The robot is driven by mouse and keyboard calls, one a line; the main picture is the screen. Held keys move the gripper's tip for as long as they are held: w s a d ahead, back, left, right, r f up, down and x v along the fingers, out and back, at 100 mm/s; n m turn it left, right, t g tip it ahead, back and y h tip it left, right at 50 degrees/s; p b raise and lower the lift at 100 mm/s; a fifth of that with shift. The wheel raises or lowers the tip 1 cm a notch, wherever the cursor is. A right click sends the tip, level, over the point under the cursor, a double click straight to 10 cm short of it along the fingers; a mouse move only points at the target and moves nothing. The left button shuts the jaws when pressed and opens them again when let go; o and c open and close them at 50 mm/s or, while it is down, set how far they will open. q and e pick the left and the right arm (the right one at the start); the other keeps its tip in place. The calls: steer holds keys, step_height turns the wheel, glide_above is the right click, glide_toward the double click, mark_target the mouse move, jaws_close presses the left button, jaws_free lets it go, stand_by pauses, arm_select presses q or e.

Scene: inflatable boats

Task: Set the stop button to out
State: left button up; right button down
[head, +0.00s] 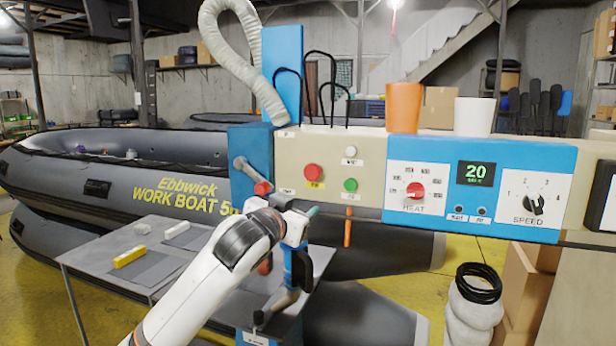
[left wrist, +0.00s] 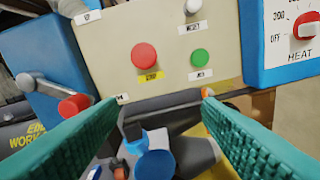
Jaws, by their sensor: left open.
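The red button (head: 313,173) with a yellow label, which looks like the stop button, sits on the cream panel. It also shows in the left wrist view (left wrist: 145,56). Whether it is in or out is hard to tell. A green button (head: 350,185) is to its right and a small white button (head: 351,151) is above that. My left gripper (head: 312,212) is below the red button and in front of the panel. In the left wrist view its green fingers (left wrist: 161,98) are apart with nothing between them, and the button appears above the gap. My right gripper is not in view.
A blue control box (head: 450,218) with heat and speed dials joins the panel on the right. A red knob (head: 262,188) is at the left. An orange cup (head: 404,107) and a white cup (head: 473,117) stand on top. A grey table (head: 90,258) is at lower left.

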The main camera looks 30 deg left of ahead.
mark_target(311, 173)
arm_select(q)
step_height(311, 173, up, 4)
steer(key=a, duration=0.1)
steer(key=shift+t+y, duration=0.3)
steer(key=p+x, duration=0.3)
steer(key=x, duration=0.8)
steer(key=shift+w+a, duration=0.1)
steer(key=shift+w, duration=0.15)
steer(key=shift+c, duration=0.3)
